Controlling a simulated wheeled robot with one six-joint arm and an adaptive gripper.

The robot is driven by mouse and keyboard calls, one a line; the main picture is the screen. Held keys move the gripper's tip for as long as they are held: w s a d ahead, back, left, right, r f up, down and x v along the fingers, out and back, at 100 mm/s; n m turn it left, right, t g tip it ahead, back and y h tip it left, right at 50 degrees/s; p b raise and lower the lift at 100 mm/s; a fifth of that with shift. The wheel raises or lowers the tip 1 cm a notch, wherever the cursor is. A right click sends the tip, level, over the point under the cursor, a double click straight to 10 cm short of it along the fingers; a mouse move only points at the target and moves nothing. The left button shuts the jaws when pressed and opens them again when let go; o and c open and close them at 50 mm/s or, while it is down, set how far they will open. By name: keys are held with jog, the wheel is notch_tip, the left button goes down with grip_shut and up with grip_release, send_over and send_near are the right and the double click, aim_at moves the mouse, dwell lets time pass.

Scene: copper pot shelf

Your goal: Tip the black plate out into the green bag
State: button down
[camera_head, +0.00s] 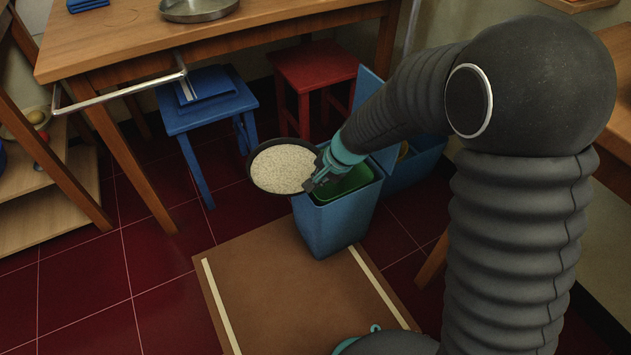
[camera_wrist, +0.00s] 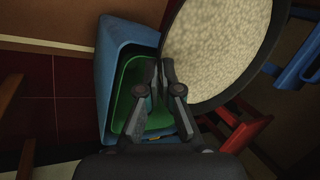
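The black plate (camera_head: 284,167) is round and filled with pale grain-like stuff. It is held in the air, roughly level, at the upper left of the blue bin. My gripper (camera_head: 312,183) is shut on the plate's near rim. The wrist view shows the plate (camera_wrist: 222,45) at upper right, with my gripper (camera_wrist: 160,82) at its left edge. The green bag (camera_head: 345,187) lines the open blue bin (camera_head: 333,226), below and beside my gripper. In the wrist view the green bag (camera_wrist: 128,92) is partly hidden behind my fingers.
A blue stool (camera_head: 208,100) and a red stool (camera_head: 312,68) stand behind, under a wooden table (camera_head: 130,45) with a metal rail. A blue container (camera_head: 418,163) is right of the bin. A brown mat (camera_head: 290,290) lies in front on the red tiled floor.

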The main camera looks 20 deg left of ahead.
jog(key=shift+w+d+f+g+y+b, duration=0.2)
jog(key=shift+w+f+g+y+b, duration=0.15)
jog(key=shift+b, duration=0.5)
jog(key=w+d+m+g+y+b, duration=0.3)
jog(key=w+d+m+g+y, duration=0.3)
jog(key=y, duration=0.8)
jog(key=shift+w+d+r+g, duration=0.15)
jog(key=shift+w+d+g, duration=0.3)
jog(key=shift+g, duration=1.2)
jog(key=shift+w+y, duration=0.15)
jog(key=shift+y, duration=0.1)
jog(key=shift+a, duration=0.1)
dwell(0.5)
